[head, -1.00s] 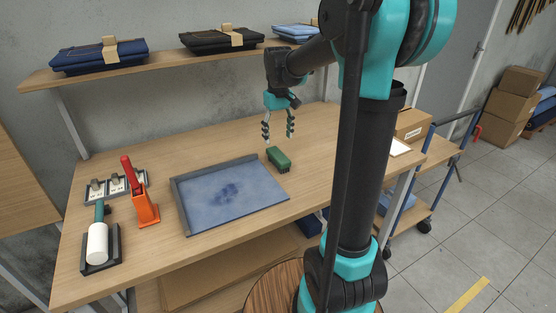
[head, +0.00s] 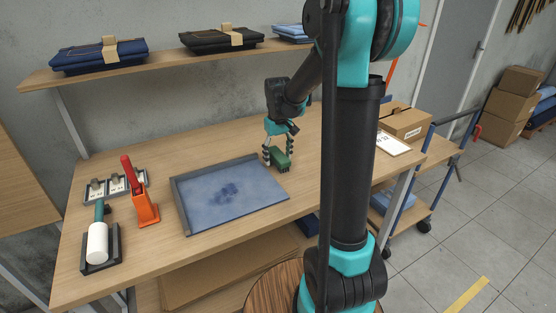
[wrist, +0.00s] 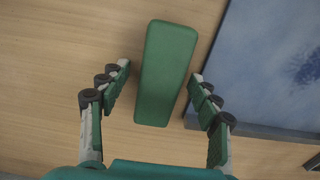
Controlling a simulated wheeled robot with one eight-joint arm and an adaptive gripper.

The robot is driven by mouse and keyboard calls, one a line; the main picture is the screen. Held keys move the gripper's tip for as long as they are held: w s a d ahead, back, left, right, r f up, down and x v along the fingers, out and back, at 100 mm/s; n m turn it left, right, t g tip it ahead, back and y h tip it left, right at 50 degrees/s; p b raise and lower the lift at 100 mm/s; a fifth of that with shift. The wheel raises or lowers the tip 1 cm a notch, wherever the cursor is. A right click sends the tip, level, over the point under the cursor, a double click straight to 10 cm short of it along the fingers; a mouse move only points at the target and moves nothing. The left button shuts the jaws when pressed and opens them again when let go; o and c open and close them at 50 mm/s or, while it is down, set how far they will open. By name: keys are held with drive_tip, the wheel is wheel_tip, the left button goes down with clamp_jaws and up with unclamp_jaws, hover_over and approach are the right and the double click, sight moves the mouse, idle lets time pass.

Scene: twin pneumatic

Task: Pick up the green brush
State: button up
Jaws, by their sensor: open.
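The green brush (head: 280,160) sits on the wooden table just right of the blue-lined tray's far right corner. In the wrist view the green brush (wrist: 166,72) lies lengthwise between my fingers, its near end reaching in between the fingertips. My gripper (head: 278,152) points down over the brush with a finger on each side. In the wrist view my gripper (wrist: 160,74) is open, with a visible gap between the brush and each finger. The brush's underside is hidden in the wrist view.
The tray (head: 182,207) with a dark-stained blue cloth is close beside the brush; its edge (wrist: 255,130) lies close to my right finger. A red-and-orange tool (head: 144,205), a white roller (head: 97,243) and a rack of switches (head: 117,184) stand at the left. A shelf (head: 150,67) runs behind.

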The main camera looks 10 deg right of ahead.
sight(278, 154)
drive_tip(key=shift+c, duration=0.5)
drive_tip(key=c, duration=1.3)
drive_tip(key=shift+c, duration=0.2)
drive_tip(key=shift+r, duration=0.15)
wheel_tip(278, 154, up, 20)
